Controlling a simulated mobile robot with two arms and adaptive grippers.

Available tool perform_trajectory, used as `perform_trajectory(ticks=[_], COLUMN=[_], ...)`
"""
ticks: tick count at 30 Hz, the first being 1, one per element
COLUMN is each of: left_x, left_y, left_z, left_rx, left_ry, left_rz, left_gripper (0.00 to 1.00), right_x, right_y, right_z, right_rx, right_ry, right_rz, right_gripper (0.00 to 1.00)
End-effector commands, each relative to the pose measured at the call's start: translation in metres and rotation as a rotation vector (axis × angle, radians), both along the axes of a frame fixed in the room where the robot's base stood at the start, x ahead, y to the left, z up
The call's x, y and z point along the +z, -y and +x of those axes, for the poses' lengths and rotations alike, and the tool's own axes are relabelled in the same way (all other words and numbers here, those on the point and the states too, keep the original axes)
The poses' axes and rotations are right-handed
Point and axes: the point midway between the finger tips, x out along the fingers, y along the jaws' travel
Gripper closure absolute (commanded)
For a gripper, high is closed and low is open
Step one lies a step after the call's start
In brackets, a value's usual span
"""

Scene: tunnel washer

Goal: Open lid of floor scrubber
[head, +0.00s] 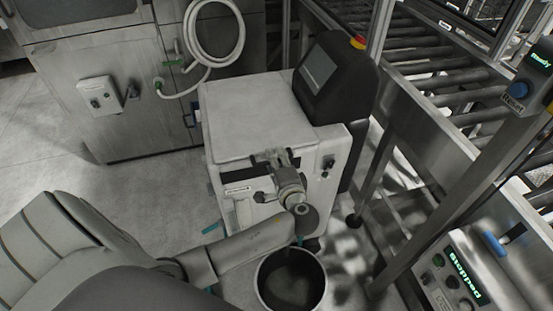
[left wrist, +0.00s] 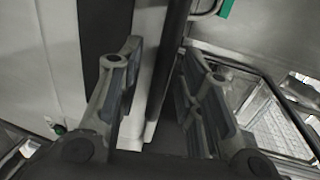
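The floor scrubber (head: 225,190) is a pale, boxy machine with a dark console at its back right. Its flat light lid (head: 250,115) lies level on top and looks closed. My left gripper (head: 274,158) is at the lid's front edge, on the scrubber's front side. In the left wrist view its two fingers (left wrist: 165,75) are spread apart, with a pale edge strip (left wrist: 158,90) of the machine showing between them. I cannot tell whether they touch it. My right gripper is in neither view.
A dark round bucket (head: 291,282) stands on the floor in front of the scrubber. A metal roller conveyor (head: 440,75) and its frame run along the right. A grey cabinet with a coiled hose (head: 213,35) stands behind left. Open floor (head: 60,165) lies left.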

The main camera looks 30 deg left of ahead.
Motion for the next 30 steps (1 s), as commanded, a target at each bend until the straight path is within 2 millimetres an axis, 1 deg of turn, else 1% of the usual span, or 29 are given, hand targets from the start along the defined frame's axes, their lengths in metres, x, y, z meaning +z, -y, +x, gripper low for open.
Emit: perform_trajectory(ticks=[7, 8, 15, 16, 26, 30], left_x=[-0.0006, -0.0006, -0.0007, -0.0007, 0.0001, 0.0083], left_y=[-0.0009, -0.0008, -0.0005, -0.0005, -0.0001, 0.0007], left_z=[0.0009, 0.0008, 0.0007, 0.0006, 0.0010, 0.0067], left_rx=[0.000, 0.000, -0.001, -0.001, -0.001, 0.000], left_ry=[-0.001, -0.001, 0.000, 0.000, -0.002, -0.009], left_rz=[-0.001, -0.001, -0.001, -0.001, -0.002, -0.015], left_gripper=[0.66, 0.68, 0.98, 1.00, 1.00, 1.00], right_x=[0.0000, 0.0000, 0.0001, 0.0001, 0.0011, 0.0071], right_y=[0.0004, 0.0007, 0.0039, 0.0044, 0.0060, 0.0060], right_z=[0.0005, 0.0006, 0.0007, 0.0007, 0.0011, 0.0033], right_rx=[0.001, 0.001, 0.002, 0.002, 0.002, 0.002], right_ry=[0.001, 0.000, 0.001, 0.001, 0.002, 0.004], right_rz=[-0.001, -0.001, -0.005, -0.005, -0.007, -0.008], right_gripper=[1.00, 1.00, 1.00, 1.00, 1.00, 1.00])
